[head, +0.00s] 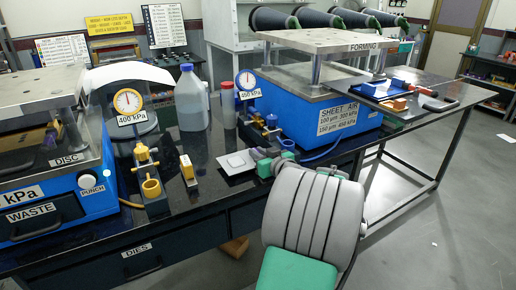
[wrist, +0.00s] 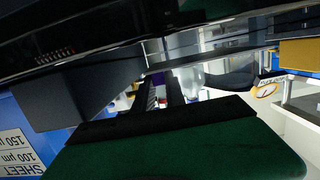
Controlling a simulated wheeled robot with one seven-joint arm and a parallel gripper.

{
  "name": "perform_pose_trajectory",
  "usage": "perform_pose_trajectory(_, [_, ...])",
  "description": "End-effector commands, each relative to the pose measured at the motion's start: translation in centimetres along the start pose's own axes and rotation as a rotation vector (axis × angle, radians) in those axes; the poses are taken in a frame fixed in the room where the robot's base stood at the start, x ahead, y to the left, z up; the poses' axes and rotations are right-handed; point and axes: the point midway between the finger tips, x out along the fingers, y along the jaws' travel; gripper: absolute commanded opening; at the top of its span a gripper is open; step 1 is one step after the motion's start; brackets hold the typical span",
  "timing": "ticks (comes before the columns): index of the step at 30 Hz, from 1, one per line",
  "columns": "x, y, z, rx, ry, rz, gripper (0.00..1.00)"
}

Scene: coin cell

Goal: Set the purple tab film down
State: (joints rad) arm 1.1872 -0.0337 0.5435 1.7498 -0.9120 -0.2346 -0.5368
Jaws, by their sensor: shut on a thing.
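My gripper (head: 262,158) is low over the dark bench, just right of a pale square plate (head: 236,162), and my arm hides part of it. In the wrist view my gripper (wrist: 161,92) shows as dark fingers seen at a steep angle. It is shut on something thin. A small purple patch (wrist: 157,78) shows by the fingers and fits the purple tab film, but its outline is too small to make out. The film cannot be made out in the head view.
The blue SHEET AIR press (head: 310,108) stands just behind my gripper. A gauge stand (head: 247,86), a clear jug (head: 191,100) and a yellow-topped fixture (head: 150,185) stand to the left. A blue tray (head: 405,92) is at the right.

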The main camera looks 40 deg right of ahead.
Motion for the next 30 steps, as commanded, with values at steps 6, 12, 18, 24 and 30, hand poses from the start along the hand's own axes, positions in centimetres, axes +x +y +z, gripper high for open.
perform_pose_trajectory(6, [0.2, 0.1, 1.0, -0.001, 0.001, 0.001, 0.00])
perform_pose_trajectory(12, [0.2, 0.0, 0.9, -0.001, 0.000, 0.001, 0.00])
perform_pose_trajectory(18, [0.2, 0.0, 1.2, -0.001, 0.000, 0.001, 0.00])
perform_pose_trajectory(24, [0.3, 0.0, 1.6, -0.001, 0.000, 0.001, 0.00])
perform_pose_trajectory(30, [0.4, 0.0, 1.9, -0.001, 0.000, 0.001, 0.00])
